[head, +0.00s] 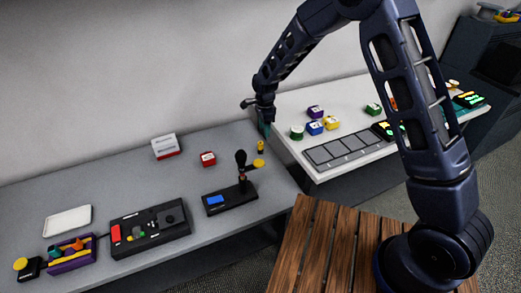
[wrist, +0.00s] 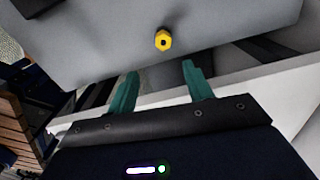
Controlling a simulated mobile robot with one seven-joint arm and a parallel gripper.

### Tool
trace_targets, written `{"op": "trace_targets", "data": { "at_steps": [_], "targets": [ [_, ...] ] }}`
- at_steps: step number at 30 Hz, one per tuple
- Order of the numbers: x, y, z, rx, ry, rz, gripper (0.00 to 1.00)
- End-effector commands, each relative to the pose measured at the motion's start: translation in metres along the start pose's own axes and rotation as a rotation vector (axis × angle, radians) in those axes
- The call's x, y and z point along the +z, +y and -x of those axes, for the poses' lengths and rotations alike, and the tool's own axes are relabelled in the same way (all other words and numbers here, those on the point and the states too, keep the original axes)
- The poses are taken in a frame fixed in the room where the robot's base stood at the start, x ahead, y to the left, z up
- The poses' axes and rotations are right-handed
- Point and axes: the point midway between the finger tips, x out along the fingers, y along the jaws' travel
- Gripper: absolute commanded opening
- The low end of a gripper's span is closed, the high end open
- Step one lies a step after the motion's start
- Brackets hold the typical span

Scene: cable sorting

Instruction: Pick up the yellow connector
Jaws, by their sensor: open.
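The yellow connector (wrist: 163,40) shows in the wrist view as a small yellow piece with a dark centre on the grey table, just beyond my fingertips. In the head view the connector (head: 261,147) is near the grey table's right end. My gripper (wrist: 160,71) is open, with its two green fingers apart and nothing between them. In the head view my gripper (head: 264,129) hangs close behind and above the connector; its fingers are hard to make out there.
A black stand device (head: 230,198) with a yellow disc (head: 258,163) is close in front of the connector. The white table (head: 292,102) with several coloured blocks adjoins on the right. The grey table (head: 110,192) has clear room around its middle.

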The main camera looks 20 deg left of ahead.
Motion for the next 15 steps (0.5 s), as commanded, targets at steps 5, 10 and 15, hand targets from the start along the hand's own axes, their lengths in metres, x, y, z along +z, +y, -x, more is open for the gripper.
{"op": "trace_targets", "data": {
  "at_steps": [5, 10, 15],
  "targets": [
    [0.014, -0.001, -0.016, 0.008, 0.004, -0.017, 0.51],
    [0.014, -0.001, -0.029, 0.008, 0.004, -0.018, 0.51],
    [0.014, -0.001, -0.054, 0.009, 0.004, -0.017, 0.51]
  ]
}}
